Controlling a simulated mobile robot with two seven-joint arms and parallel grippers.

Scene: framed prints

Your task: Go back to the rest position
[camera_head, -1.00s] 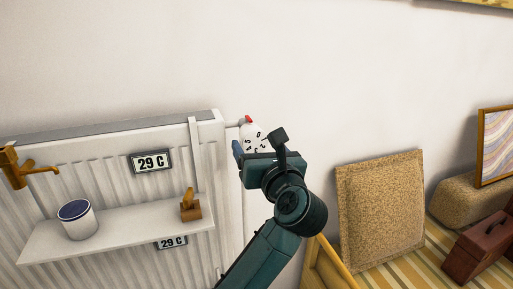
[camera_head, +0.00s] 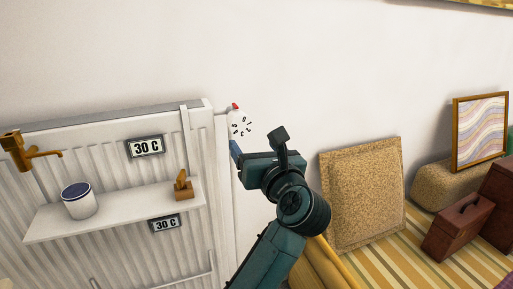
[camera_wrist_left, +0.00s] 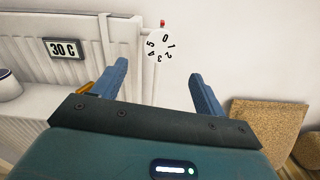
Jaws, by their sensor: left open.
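My left gripper (camera_head: 241,152) is open and empty in front of the wall, near the radiator's right end. In the left wrist view its two blue fingers (camera_wrist_left: 156,84) stand wide apart. A white numbered dial (camera_head: 241,125) with a red tip sits at the radiator's upper right corner. In the left wrist view the dial (camera_wrist_left: 161,46) lies beyond the fingertips, apart from them. The white radiator (camera_head: 95,165) carries a display (camera_head: 146,147) reading 30 C. My right gripper shows in neither view.
A white shelf (camera_head: 120,212) across the radiator holds a white pot (camera_head: 79,201) and a small brown object (camera_head: 183,187). A brass tap (camera_head: 28,152) is at left. A cork-like panel (camera_head: 363,195) leans on the wall at right, near a framed print (camera_head: 480,132) and brown suitcases (camera_head: 459,228).

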